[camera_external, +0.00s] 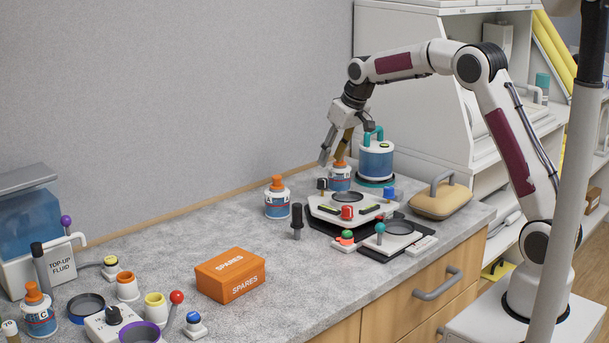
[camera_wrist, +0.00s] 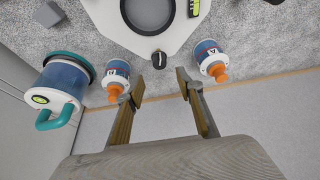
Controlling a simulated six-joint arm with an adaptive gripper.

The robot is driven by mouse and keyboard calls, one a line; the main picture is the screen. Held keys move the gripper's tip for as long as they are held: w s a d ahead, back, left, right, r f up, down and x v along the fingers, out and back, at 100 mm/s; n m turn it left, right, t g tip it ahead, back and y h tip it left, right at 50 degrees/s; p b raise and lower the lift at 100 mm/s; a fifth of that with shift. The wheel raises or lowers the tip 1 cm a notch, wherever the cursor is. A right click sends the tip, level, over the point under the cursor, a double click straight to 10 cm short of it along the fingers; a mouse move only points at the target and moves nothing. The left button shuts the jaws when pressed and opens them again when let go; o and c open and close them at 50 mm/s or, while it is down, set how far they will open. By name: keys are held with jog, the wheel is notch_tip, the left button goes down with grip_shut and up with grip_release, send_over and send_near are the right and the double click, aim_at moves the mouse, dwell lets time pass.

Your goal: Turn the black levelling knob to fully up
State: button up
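The black levelling knob (camera_external: 322,184) stands at the back-left edge of a white platform (camera_external: 326,210) on the counter. In the wrist view the knob (camera_wrist: 159,60) is black with a pale pointer line, at the edge of the platform (camera_wrist: 190,22) beside a dark round recess. My gripper (camera_external: 332,162) is above and close to the knob, fingers pointing down. In the wrist view my gripper (camera_wrist: 163,82) is open and empty, and the knob shows just past the gap between its fingertips. I see no contact with the knob.
Orange-capped bottles stand near the platform, one to its left (camera_external: 277,202) and one behind it (camera_external: 340,178). A blue canister with a teal handle (camera_external: 377,160) stands behind. A red knob (camera_external: 347,212) and blue knob (camera_external: 389,193) are on the platform. An orange box (camera_external: 229,275) lies front left.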

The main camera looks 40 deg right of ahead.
aim_at(322, 179)
jog(key=shift+f, duration=0.1)
jog(key=shift+x, duration=3.8)
jog(key=shift+w, duration=0.1)
grip_shut()
